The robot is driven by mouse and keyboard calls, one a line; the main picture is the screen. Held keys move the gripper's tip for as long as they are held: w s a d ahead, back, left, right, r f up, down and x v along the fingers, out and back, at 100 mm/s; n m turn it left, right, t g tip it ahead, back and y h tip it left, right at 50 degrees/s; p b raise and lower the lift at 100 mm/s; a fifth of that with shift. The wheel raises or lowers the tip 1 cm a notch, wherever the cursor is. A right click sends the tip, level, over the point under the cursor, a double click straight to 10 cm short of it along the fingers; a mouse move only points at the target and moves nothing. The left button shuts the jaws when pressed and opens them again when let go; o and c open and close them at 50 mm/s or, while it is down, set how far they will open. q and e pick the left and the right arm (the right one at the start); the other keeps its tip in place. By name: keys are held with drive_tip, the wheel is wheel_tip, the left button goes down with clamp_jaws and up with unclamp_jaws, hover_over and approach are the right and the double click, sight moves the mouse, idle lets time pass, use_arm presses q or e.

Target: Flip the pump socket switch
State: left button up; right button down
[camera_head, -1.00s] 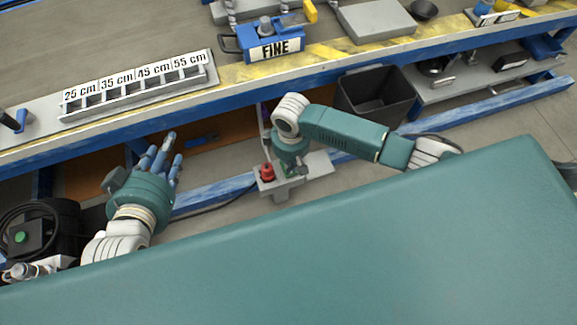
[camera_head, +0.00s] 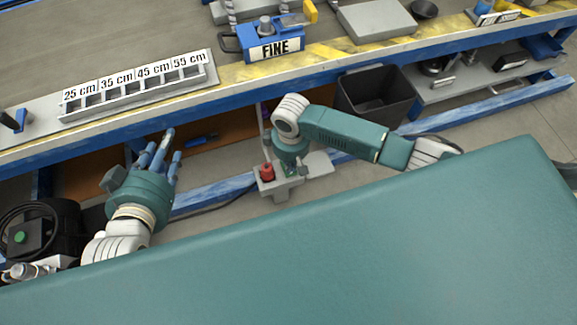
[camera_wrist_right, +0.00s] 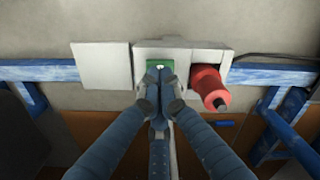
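The pump socket is a grey-white box (camera_head: 281,189) low beneath the workbench, with a red plug (camera_head: 267,172) on it. In the right wrist view the box (camera_wrist_right: 205,57) carries the red plug (camera_wrist_right: 207,86) to the right and a green switch (camera_wrist_right: 152,72) in the middle. My right gripper (camera_wrist_right: 160,76) has its blue fingers together right at the green switch and partly hides it. I cannot tell whether they touch it, nor the switch's position. My left gripper (camera_head: 161,149) is open and empty, with its fingers spread, near the bench's front edge.
The workbench holds a slotted grey block (camera_head: 140,94) and a blue "FINE" box (camera_head: 272,45). A black bin (camera_head: 375,95) stands under the bench. A blue rail (camera_head: 215,193) runs behind the socket. A black machine with a green button (camera_head: 20,237) is at lower left.

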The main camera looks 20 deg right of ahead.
use_arm(q)
drive_tip(key=shift+w+d+r+t+b, duration=0.2)
drive_tip(key=shift+w+r+t, duration=0.2)
drive_tip(key=shift+r, duration=0.4)
drive_tip(key=shift+w+d+r+t+b, duration=0.1)
drive_tip(key=shift+w+d+r+t, duration=0.15)
drive_tip(key=shift+w+r, duration=0.35)
use_arm(e)
drive_tip(key=shift+f, duration=0.65)
